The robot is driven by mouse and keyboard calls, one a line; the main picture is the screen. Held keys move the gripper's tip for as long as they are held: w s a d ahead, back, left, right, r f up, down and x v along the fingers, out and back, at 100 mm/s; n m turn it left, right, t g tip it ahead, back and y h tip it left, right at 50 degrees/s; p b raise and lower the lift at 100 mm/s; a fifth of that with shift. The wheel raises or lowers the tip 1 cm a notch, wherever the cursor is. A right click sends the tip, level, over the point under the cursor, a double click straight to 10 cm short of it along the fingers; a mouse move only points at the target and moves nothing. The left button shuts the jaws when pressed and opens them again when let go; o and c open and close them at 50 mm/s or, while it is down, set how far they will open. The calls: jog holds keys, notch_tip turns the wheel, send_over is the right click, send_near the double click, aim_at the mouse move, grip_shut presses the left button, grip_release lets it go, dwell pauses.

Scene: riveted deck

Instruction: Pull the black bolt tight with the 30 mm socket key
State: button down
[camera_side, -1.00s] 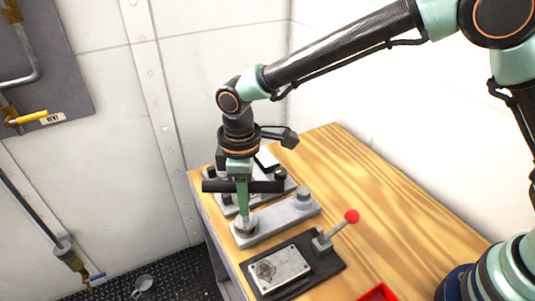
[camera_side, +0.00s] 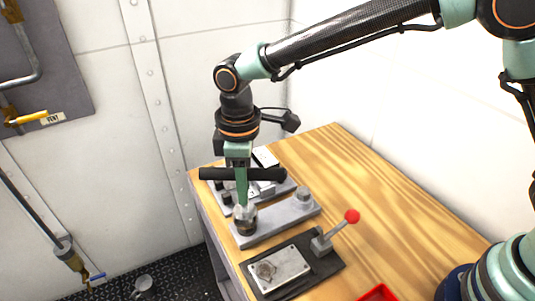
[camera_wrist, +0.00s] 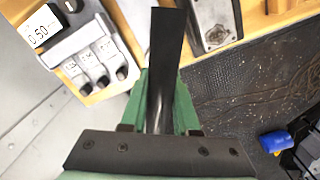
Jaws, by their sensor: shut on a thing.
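My gripper (camera_side: 240,168) is shut on the socket key, with the key's black crossbar (camera_side: 215,174) running sideways through the jaws. The crossbar also shows between the green fingers in the wrist view (camera_wrist: 165,45). The key's silver socket (camera_side: 245,213) points down, upright or nearly so, over the left end of a grey steel bar (camera_side: 278,217). A dark round shape, seemingly the black bolt (camera_side: 247,229), shows just beneath the socket. I cannot tell whether they still touch. The bar's other end carries a grey bolt (camera_side: 303,194). The socket end is hidden in the wrist view.
A grey rack with labelled slots (camera_wrist: 95,62) stands behind the bar. In front is a dark plate with a red-knobbed lever (camera_side: 351,216) and a metal block (camera_side: 279,268). A red tray (camera_side: 379,292) sits at the front edge. The wooden bench (camera_side: 355,180) is clear to the right.

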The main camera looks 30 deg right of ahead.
jog(key=shift+r, duration=1.25)
